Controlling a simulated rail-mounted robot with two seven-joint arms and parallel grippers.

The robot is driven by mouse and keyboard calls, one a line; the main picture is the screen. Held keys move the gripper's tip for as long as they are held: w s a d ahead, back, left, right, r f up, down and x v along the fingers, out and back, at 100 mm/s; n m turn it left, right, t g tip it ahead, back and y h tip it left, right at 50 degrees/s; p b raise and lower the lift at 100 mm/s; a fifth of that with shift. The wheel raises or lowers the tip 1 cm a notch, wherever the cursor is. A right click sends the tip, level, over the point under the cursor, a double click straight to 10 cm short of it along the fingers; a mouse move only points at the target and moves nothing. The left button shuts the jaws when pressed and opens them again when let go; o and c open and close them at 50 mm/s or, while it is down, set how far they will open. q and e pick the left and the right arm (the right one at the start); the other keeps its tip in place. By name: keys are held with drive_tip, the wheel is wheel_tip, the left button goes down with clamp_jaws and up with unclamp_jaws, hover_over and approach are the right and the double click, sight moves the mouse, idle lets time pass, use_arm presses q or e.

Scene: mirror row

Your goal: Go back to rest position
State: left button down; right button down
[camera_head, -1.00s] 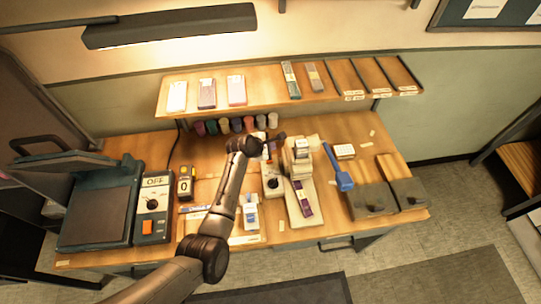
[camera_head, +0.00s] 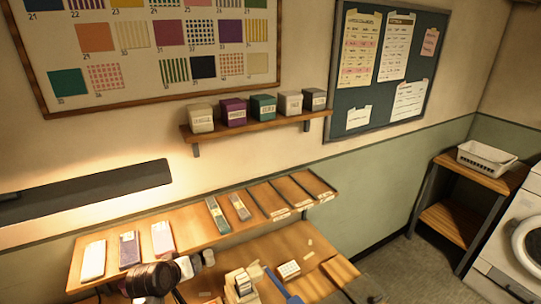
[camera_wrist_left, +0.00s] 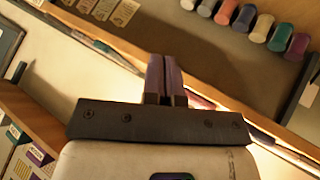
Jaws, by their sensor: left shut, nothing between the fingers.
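My left gripper (camera_wrist_left: 164,62) shows in the left wrist view with its two fingers pressed together and nothing between them. It is apart from the row of coloured rolls in that view. In the head view only a dark joint of my left arm shows at the bottom left, in front of the workbench; the gripper itself cannot be made out there. My right gripper is in neither view.
The workbench (camera_head: 322,246) lies at the bottom, under a sloped shelf (camera_head: 190,236) with several slabs. Above hang a lamp (camera_head: 85,190) and a shelf of small boxes (camera_head: 262,125). A wooden stand with a white basket (camera_head: 487,158) and a white machine (camera_head: 515,240) are at right.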

use_arm(q)
drive_tip(key=s+r+m+y+p, duration=0.1)
drive_tip(key=s+r+m, duration=0.1)
drive_tip(key=s, duration=0.8)
drive_tip(key=s+r+m+y+p, duration=0.1)
drive_tip(key=s+m+p, duration=0.1)
drive_tip(key=s, duration=0.8)
drive_tip(key=s+f+g+p, duration=0.1)
drive_tip(key=s+f, duration=0.3)
drive_tip(key=s, duration=0.4)
drive_tip(key=s+f+m+g+p, duration=0.1)
drive_tip(key=s+f+g, duration=0.1)
drive_tip(key=s+f, duration=0.2)
drive_tip(key=s+d+f+g+p, duration=0.1)
drive_tip(key=s+f+g, duration=0.1)
drive_tip(key=s, duration=0.9)
drive_tip(key=shift+s+f+m, duration=0.3)
drive_tip(key=shift+f+m, duration=0.1)
drive_tip(key=shift+f, duration=0.5)
